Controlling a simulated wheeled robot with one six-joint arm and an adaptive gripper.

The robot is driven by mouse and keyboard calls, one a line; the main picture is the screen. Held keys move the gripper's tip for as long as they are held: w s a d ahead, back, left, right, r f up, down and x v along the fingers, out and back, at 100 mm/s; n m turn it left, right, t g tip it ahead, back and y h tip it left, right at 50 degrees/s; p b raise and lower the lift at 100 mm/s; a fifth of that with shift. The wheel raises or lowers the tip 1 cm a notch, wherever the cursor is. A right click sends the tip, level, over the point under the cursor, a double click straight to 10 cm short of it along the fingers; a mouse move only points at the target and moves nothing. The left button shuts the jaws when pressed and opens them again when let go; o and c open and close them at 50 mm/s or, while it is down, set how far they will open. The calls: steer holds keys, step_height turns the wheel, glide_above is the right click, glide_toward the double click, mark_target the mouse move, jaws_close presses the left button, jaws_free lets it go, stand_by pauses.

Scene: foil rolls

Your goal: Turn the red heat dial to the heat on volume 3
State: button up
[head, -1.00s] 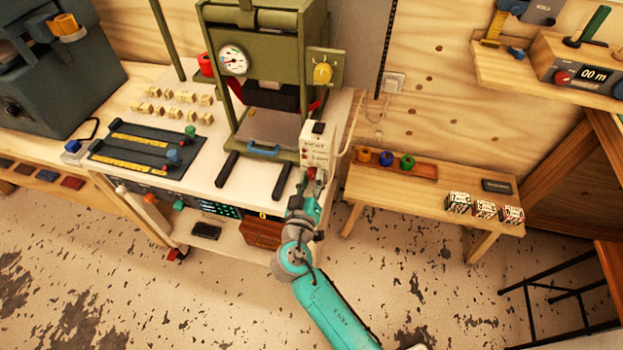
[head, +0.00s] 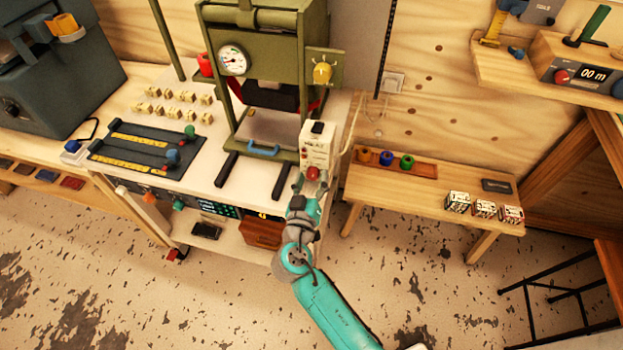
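The red heat dial (head: 313,173) is on the lower front of a white control box (head: 317,147), at the right front of the workbench. It shows as a small round red knob; its markings are too small to read. My gripper (head: 307,187) is just below and in front of the dial, at the end of my teal arm. It is very close to the dial, but I cannot tell whether it touches it. The fingers are small and partly merged with the wrist, so their opening is unclear.
A green press (head: 262,60) with a gauge and yellow knob (head: 322,72) stands behind the box. A dark slider panel (head: 130,160) lies to the left. A low wooden bench (head: 400,200) with colored spools stands to the right. The floor in front is open.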

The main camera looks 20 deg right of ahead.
steer(key=v, duration=1.2)
stand_by(0.6)
steer(key=s+d+f+n+g+y, duration=0.1)
steer(key=s+d+f+n+y, duration=0.25)
steer(key=s+f, duration=0.35)
steer(key=s+d+f+n+g+y, duration=0.1)
steer(key=s+d+f+n+y, duration=0.1)
steer(key=s+f+y, duration=0.45)
steer(key=s+r+m+t, duration=0.2)
steer(key=s+r+m, duration=0.1)
steer(key=s+r, duration=1.2)
steer(key=s+d, duration=0.1)
steer(key=s, duration=0.3)
steer(key=shift+s+h, duration=0.15)
steer(key=shift+h, duration=0.15)
